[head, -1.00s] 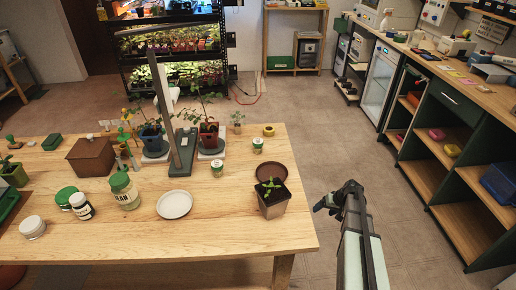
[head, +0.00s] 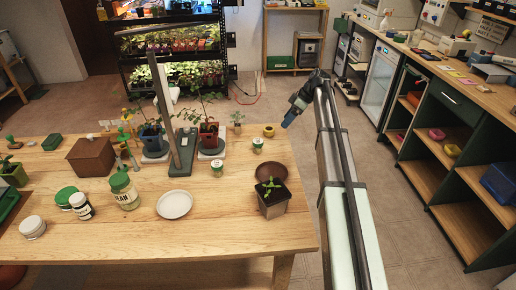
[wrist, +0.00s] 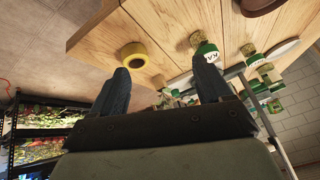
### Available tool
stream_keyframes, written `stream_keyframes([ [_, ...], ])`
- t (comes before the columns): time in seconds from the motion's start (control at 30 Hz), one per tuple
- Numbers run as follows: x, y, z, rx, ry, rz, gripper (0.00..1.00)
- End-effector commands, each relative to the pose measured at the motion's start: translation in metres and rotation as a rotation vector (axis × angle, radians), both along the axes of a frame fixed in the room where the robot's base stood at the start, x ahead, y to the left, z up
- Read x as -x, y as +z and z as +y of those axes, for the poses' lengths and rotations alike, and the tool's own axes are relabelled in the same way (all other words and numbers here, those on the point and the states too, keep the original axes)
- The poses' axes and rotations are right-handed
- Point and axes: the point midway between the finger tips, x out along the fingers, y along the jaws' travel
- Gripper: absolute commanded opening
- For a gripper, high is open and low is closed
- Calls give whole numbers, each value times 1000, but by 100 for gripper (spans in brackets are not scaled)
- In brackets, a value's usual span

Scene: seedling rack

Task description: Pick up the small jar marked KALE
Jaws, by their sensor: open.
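Two small jars with green and white on them stand on the wooden table in the head view: one (head: 258,145) near the right edge, one (head: 217,168) further left. In the wrist view, the nearer small jar (wrist: 205,52) has a white label that seems to start with KA; the rest is not readable. Another small jar (wrist: 248,50) stands beyond it, its label unreadable. My gripper (head: 290,118) is open and empty, off the table's right edge, right of and beyond the nearer jar. Its two fingers (wrist: 163,78) show spread apart in the wrist view.
A yellow ring (head: 268,130) lies near the nearer jar. A potted seedling (head: 271,203) stands at the right edge, with a brown saucer (head: 271,169) behind it. A white plate (head: 174,205), larger jars and tall plants stand leftward. The table between jars and plate is clear.

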Motion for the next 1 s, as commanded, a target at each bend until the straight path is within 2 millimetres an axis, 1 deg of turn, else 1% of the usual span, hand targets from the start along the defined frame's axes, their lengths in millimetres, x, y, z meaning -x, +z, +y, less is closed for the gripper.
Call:
stream_keyframes([
  [0.03,-6,19,16,12,66,-19,78],
  [0.1,-4,39,37,43,157,-41,78],
  [0.13,-1,45,46,63,191,-49,78],
  [0.23,13,54,71,152,284,-71,78],
  [0.4,38,55,101,343,404,-103,78],
  [0.57,54,61,118,481,485,-125,78],
  [0.67,59,63,122,527,511,-131,78],
  [0.77,60,60,124,548,522,-133,78],
  [0.87,60,50,124,551,523,-134,78],
  [1.0,61,25,124,550,523,-132,78],
])
